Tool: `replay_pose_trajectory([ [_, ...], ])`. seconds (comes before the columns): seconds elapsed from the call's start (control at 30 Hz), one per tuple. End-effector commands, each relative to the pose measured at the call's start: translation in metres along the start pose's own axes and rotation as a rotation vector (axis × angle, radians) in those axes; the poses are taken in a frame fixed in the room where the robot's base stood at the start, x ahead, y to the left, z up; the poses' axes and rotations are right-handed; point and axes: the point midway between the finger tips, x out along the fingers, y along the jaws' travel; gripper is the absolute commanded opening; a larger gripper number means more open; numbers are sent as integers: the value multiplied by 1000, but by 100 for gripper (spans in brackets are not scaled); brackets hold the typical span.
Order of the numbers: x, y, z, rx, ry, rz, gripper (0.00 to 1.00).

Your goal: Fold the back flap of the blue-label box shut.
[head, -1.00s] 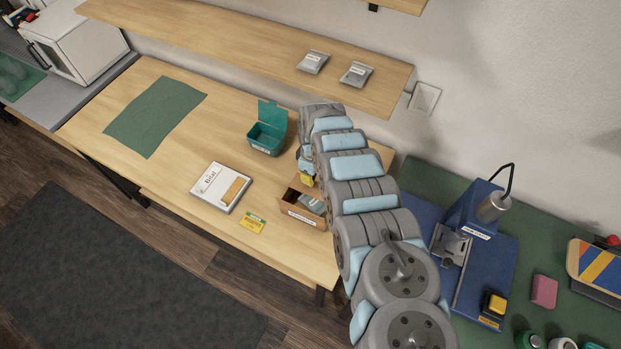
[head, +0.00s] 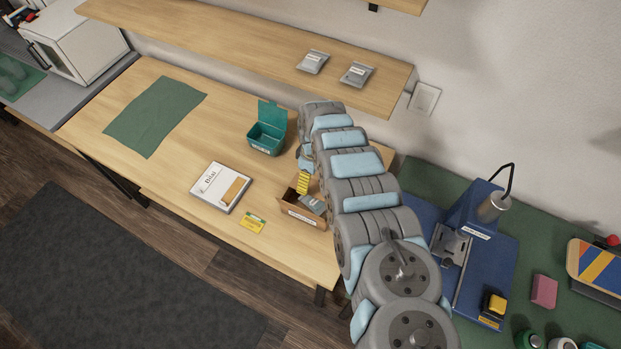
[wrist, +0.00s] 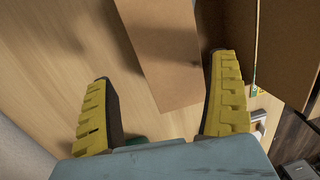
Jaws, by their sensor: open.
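The open brown cardboard box (head: 299,219) stands on the wooden table, left of my arm in the head view. Its front carries a small pale label, and grey packets (head: 313,204) show inside. My gripper (head: 304,184) is at the box's back edge, its yellow fingers pointing down. In the wrist view my gripper (wrist: 165,68) is open, with one finger on each side of a cardboard flap (wrist: 157,35). The flap extends between the spread fingers, which do not clamp it. I cannot tell whether either finger touches it. My arm hides the box's right side in the head view.
A teal open-lidded box (head: 267,138) stands close behind and left. A white book-like package (head: 220,187) and a yellow-green card (head: 252,223) lie left of the cardboard box. A shelf (head: 240,45) with two grey packets overhangs the back. The left table is mostly clear.

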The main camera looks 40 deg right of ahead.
Motion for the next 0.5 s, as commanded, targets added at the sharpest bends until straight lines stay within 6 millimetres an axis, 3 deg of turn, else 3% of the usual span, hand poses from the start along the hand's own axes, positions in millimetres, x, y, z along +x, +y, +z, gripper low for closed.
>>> replay_pose_trajectory([
  [0.5, -42, 1, 1, 1, -1, 2, 90],
])
